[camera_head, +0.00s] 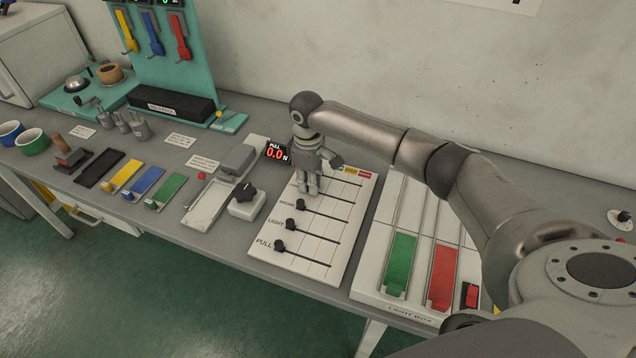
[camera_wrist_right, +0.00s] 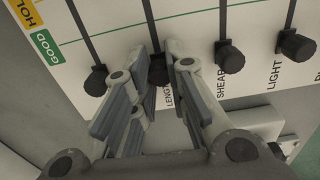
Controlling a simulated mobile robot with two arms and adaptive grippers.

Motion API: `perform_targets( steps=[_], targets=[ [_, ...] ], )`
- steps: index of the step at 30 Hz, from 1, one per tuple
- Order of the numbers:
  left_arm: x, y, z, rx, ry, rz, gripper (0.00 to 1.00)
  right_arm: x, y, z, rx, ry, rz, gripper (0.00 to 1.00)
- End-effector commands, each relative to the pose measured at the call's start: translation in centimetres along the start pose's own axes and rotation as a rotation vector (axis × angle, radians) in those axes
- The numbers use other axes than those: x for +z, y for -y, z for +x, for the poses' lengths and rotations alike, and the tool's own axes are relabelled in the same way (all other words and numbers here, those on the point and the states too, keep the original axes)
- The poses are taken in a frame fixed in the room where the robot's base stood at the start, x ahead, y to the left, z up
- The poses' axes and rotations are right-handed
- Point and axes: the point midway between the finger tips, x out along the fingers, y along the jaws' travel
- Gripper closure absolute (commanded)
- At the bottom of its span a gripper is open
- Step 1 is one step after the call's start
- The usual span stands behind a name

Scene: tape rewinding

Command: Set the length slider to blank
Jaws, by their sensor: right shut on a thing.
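The white slider panel (camera_head: 318,231) lies on the bench, with several black knobs on slots. Its SHEAR, LIGHT and PULL knobs stand at the left ends of their slots in the head view. My right gripper (camera_head: 308,188) points down at the panel's far-left part and hides the length slider there. In the right wrist view, the fingers are shut around the length slider knob (camera_wrist_right: 158,69), beside the partly covered LENGTH label. The shear knob (camera_wrist_right: 230,57) and light knob (camera_wrist_right: 295,45) are to its right. My left gripper is not in view.
Another black knob (camera_wrist_right: 96,81) is close beside the left finger in the wrist view. A small PULL display (camera_head: 277,152) reads 0.0 N behind the panel. The light box (camera_head: 372,266) with green and red plates stands to the right.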

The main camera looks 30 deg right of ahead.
Motion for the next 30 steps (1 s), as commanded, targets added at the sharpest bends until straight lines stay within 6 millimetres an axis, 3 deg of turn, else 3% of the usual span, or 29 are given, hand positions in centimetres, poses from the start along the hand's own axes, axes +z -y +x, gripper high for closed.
perform_targets(
  steps=[7,8,13,23,30],
  targets=[
    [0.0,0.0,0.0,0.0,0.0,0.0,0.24,-0.3,-0.1,-0.3,0.003,-0.011,-0.001,1.0],
    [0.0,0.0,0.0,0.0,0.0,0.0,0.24,-0.3,-0.1,-0.3,0.003,-0.011,-0.001,0.82],
    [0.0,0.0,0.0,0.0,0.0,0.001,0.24,-0.3,0.0,-0.2,0.002,-0.009,-0.002,0.61],
    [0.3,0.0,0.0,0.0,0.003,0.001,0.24,-0.2,0.0,-0.3,0.001,-0.007,-0.001,0.61],
    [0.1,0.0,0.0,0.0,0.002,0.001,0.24,-0.3,0.0,-3.8,0.003,-0.01,-0.002,0.61]
  ],
)
